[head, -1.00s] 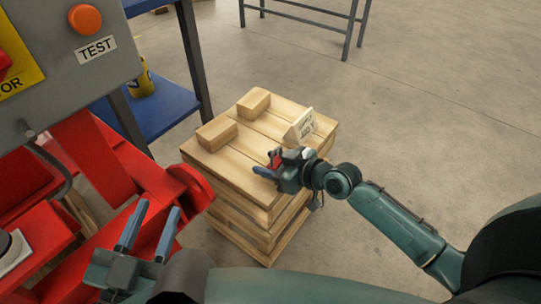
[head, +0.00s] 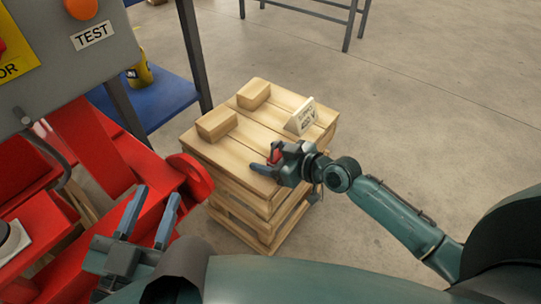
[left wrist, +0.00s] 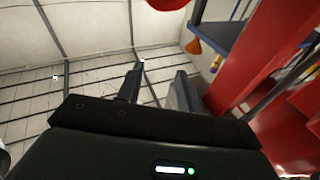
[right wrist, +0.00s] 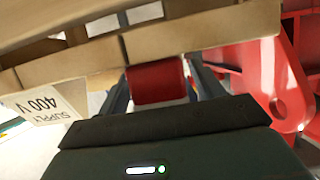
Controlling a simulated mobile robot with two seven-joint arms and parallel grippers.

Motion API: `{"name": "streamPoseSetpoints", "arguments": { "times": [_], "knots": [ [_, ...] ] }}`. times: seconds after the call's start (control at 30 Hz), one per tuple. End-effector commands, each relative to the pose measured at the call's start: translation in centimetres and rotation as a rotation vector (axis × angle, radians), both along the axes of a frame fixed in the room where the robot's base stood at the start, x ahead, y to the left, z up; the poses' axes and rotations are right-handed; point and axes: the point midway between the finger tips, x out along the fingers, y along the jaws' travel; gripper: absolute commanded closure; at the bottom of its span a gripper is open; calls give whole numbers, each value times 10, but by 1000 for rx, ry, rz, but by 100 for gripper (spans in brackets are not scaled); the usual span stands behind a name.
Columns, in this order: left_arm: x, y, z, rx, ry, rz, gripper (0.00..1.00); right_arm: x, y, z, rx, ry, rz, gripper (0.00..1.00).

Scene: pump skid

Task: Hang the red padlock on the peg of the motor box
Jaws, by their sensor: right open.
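The red padlock (head: 276,155) is at the near right of the wooden pallet stack, mostly hidden by my right gripper (head: 265,160). In the right wrist view, the red padlock body (right wrist: 157,84) sits between the two spread fingers of my right gripper (right wrist: 157,90). Its shackle is not clear. The grey motor box (head: 45,65) is at the upper left, cut off by the picture edge.
The pallet stack (head: 230,160) carries two wooden blocks (head: 217,124) and a "SUPPLY 400 V" sign (head: 302,116). The red frame (head: 110,160) stands left of it. A blue shelf (head: 160,100) is behind. The floor at the right is clear.

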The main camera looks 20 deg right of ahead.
Motion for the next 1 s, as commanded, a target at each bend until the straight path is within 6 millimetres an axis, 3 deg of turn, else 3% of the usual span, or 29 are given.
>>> {"name": "streamPoseSetpoints", "arguments": {
  "times": [0.17, 0.37, 0.7, 1.0],
  "knots": [
    [0, 0, -6, -6, 3, -1, 64, 0, 0, -2, 3, 0, -1, 33],
    [-1, 1, 13, 20, -10, 4, 64, -29, -20, 15, -7, 3, 2, 33],
    [-5, 7, 0, 101, 12, 30, 64, -85, -59, 39, -4, 4, 4, 33],
    [-5, 7, -3, 108, 17, 39, 64, -100, -72, 46, 0, 0, 1, 33]
  ]
}}
